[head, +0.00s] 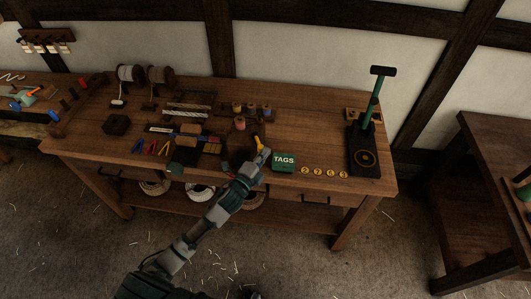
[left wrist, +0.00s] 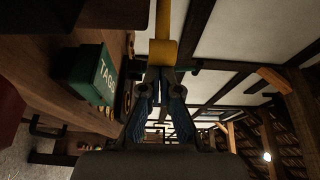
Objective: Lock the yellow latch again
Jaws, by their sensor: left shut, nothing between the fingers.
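The yellow latch (head: 258,142) shows in the head view as a short yellow bar at the front middle of the workbench, beside a dark brown body. In the left wrist view the yellow latch (left wrist: 162,50) is a vertical bar with a wider block at its lower end, just beyond my fingertips. My left gripper (head: 263,156) reaches over the bench's front edge close to the latch. In the left wrist view my left gripper (left wrist: 159,82) is shut and empty, its tips at or very near the block; contact is unclear. My right gripper is out of view.
A green TAGS box (head: 284,162) stands just right of my left gripper, with several yellow discs (head: 324,172) beyond it. A dark stand with a green post (head: 367,115) is at the bench's right end. Tools and spools (head: 130,74) crowd the left of the workbench (head: 310,120).

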